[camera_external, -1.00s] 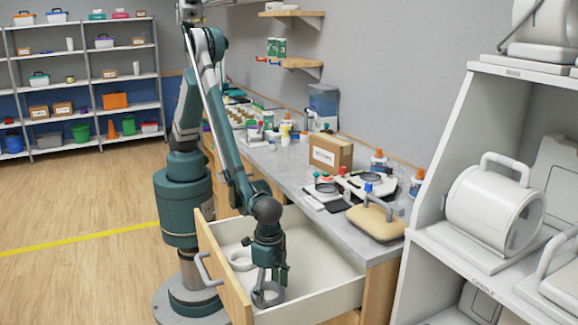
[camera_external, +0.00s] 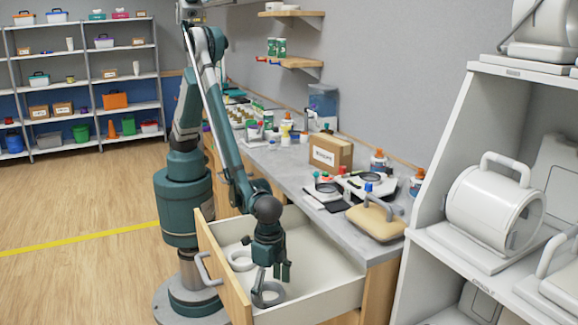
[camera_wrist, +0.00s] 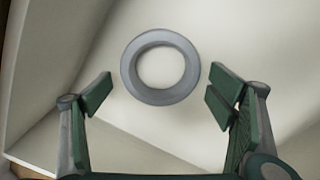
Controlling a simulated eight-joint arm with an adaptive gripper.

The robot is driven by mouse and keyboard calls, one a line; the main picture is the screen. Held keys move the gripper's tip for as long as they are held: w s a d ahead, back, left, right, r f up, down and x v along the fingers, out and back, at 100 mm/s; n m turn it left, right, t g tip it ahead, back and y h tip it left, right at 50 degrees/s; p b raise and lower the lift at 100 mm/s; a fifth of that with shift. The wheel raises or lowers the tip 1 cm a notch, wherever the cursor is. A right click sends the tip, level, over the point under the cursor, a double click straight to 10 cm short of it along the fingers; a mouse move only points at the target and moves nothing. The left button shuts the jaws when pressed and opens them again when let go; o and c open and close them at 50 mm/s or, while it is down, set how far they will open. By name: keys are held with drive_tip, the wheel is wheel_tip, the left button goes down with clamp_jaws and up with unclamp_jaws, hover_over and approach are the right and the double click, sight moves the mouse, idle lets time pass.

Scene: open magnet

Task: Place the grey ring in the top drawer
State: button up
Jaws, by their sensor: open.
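The grey ring (camera_external: 268,294) lies flat on the floor of the open top drawer (camera_external: 322,290), near its front end. In the wrist view the grey ring (camera_wrist: 160,67) lies just beyond the fingertips, and the pale drawer floor shows through its hole. The gap between fingers and ring is hard to judge.
The drawer's wooden front (camera_external: 222,268) and pale walls surround my gripper. The counter (camera_external: 300,182) above holds a cardboard box (camera_external: 331,151) and a tan cushioned block (camera_external: 375,220). White shelves stand at right.

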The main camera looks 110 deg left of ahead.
wheel_tip(320, 180, up, 12)
drive_tip(key=p, duration=0.2)
drive_tip(key=shift+f, duration=0.2)
idle(0.7)
drive_tip(key=shift+a+r, duration=0.1)
drive_tip(key=s+a+r+t+h, duration=0.1)
drive_tip(key=s+a+r+t, duration=0.1)
drive_tip(key=a+r, duration=0.95)
drive_tip(key=s+a+r+t, duration=0.1)
drive_tip(key=s+a+r, duration=0.1)
drive_tip(key=a+r, duration=1)
drive_tip(key=s+a+n+t, duration=0.1)
drive_tip(key=s+a+t, duration=0.1)
drive_tip(key=s+a, duration=0.7)
drive_tip(key=s+a+r+t+y, duration=0.1)
drive_tip(key=s+a+t, duration=0.1)
drive_tip(key=s+a, duration=0.7)
drive_tip(key=shift+s+a+n, duration=0.15)
drive_tip(key=shift+a+n, duration=0.25)
drive_tip(key=shift+a, duration=3.75)
